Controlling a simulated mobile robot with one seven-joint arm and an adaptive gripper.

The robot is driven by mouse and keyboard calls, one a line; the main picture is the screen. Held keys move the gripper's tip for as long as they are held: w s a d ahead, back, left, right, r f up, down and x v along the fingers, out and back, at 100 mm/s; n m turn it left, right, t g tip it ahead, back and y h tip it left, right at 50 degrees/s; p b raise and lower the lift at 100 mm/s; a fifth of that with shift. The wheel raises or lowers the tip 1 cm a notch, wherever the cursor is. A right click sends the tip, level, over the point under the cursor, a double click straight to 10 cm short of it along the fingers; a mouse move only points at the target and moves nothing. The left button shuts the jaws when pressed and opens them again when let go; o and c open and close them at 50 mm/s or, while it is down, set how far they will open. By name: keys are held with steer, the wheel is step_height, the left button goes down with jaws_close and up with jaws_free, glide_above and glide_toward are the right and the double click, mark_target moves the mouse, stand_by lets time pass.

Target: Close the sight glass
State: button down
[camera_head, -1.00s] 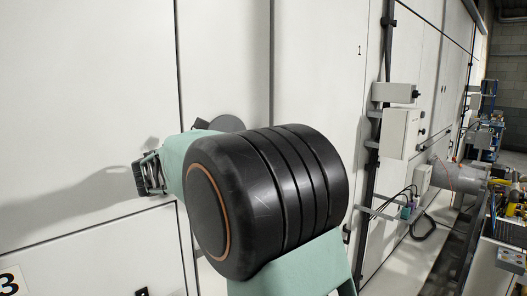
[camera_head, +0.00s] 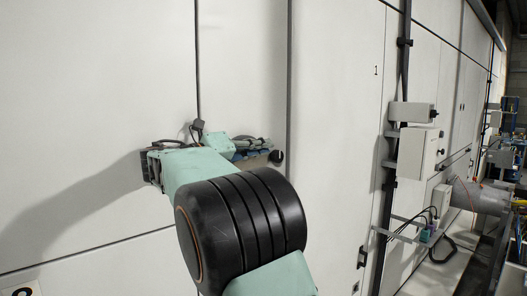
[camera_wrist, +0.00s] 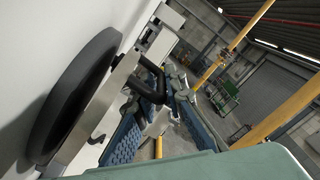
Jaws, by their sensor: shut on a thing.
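The sight glass's round dark cover (camera_wrist: 75,95) shows large in the wrist view, at the left close to the pale wall. In the head view my arm and gripper hide the cover; a small dark grey block (camera_head: 198,124) shows just above them. My gripper (camera_head: 262,154) is at the wall, its fingers pointing right, with a black knob (camera_head: 277,157) at their tips. In the wrist view its blue-padded fingers (camera_wrist: 155,115) are closed around a dark handle-like piece (camera_wrist: 150,82) beside the cover. The exact contact is partly hidden.
A white panelled wall (camera_head: 100,80) runs close along my arm. To the right are a wall box (camera_head: 418,152), a smaller box above it (camera_head: 412,112), cables and a grey cylinder (camera_head: 478,196). The wall area left of my gripper is bare.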

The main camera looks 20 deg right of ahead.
steer(key=shift+d+r, duration=0.15)
steer(key=shift+r, duration=0.3)
steer(key=c, duration=2.2)
jaws_free()
steer(key=shift+s, duration=0.1)
steer(key=shift+c, duration=0.2)
steer(key=shift+o, duration=0.7)
steer(key=shift+s, duration=0.15)
steer(key=shift+f, duration=0.2)
steer(key=shift+a, duration=0.25)
steer(key=v, duration=1.1)
steer(key=shift+a, duration=0.2)
